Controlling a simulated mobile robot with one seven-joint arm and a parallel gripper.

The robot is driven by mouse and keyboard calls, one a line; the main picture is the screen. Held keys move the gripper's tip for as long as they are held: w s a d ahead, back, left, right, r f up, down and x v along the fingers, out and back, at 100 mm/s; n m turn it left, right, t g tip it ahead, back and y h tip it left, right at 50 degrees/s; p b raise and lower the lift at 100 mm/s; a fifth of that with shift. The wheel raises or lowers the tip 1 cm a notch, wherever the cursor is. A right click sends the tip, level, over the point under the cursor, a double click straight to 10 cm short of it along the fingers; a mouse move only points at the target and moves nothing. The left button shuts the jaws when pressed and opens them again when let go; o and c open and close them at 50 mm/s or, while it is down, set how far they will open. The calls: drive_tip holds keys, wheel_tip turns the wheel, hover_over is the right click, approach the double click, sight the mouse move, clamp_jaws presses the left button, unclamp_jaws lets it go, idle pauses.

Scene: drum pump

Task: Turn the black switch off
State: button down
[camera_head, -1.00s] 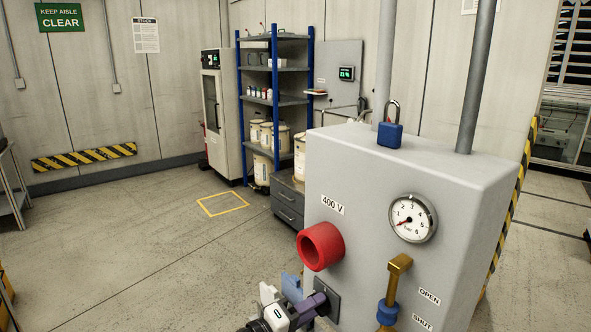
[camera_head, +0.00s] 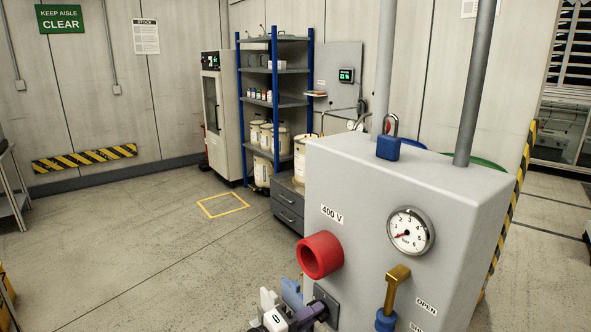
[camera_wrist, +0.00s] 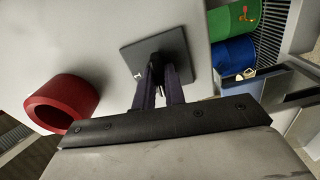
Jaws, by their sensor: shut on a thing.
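The black switch has a dark square plate (camera_head: 326,303) on the front of the grey cabinet (camera_head: 405,180), below the "400 V" label and the red collar (camera_head: 320,255). My gripper (camera_head: 316,312) is at this plate, low in the head view. In the wrist view, the dark plate (camera_wrist: 172,52) lies flat on the cabinet face, with a small white mark near its left side. The two dark fingers of my gripper (camera_wrist: 160,68) are close together and shut on the switch's handle. The handle is mostly hidden between them, so its angle cannot be told.
The red collar juts out just above my gripper and shows at left in the wrist view. A brass valve lever (camera_head: 397,290) and a gauge (camera_head: 410,231) are to the right. A blue padlock (camera_head: 388,148) sits on top. Open floor lies left, with a yellow marked square (camera_head: 223,205).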

drive_tip(key=shift+n+p, duration=0.7)
drive_tip(key=shift+p, duration=0.4)
drive_tip(key=c, duration=1.3)
unclamp_jaws()
drive_tip(key=v, duration=0.9)
